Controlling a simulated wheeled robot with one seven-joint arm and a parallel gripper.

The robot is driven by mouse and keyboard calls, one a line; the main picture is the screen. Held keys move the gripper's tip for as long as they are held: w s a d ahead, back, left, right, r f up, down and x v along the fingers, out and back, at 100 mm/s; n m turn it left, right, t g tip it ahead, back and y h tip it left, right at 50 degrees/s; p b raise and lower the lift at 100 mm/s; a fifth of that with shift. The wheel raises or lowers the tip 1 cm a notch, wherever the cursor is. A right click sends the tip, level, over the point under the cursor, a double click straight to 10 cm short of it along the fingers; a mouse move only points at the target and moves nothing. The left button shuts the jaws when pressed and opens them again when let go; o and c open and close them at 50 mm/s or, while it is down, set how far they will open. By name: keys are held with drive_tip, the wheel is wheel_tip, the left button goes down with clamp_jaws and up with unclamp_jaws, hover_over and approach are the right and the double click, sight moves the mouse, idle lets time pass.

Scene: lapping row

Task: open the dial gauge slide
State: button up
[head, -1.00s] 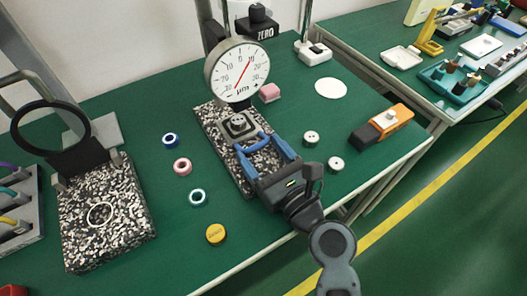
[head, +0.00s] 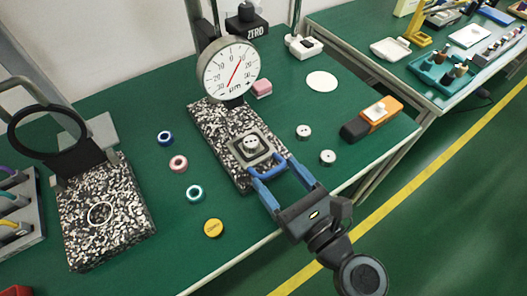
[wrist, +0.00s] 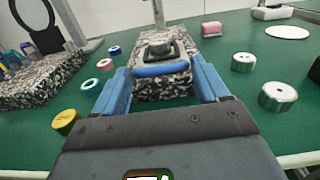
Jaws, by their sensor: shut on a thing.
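The dial gauge (head: 228,68) stands over a speckled granite base (head: 210,125), its white face toward me. The slide (head: 238,151), a grey plate with a small metal piece on it, sits on the base in front of the gauge. The slide's blue bar handle (head: 268,173) is at its near end. My gripper (head: 275,174) has its two blue fingers at the ends of this handle and is shut on it. In the wrist view the handle (wrist: 160,70) spans between the fingertips, with the slide plate (wrist: 148,56) just behind it.
Small rings (head: 178,163) and a yellow cap (head: 213,228) lie left of the base. Metal discs (head: 303,131) and an orange-black block (head: 372,119) lie to the right. A second granite stand (head: 105,215) is at left. The table's front edge runs under my arm.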

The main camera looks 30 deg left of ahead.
drive_tip(key=v, duration=0.3)
drive_tip(key=shift+w+d, duration=0.1)
drive_tip(key=shift+d, duration=0.1)
clamp_jaws()
drive_tip(key=o, duration=1.2)
unclamp_jaws()
drive_tip(key=shift+a, duration=0.1)
drive_tip(key=shift+o, duration=0.2)
drive_tip(key=v, duration=0.8)
drive_tip(key=shift+a, duration=0.1)
drive_tip(key=shift+c, duration=0.2)
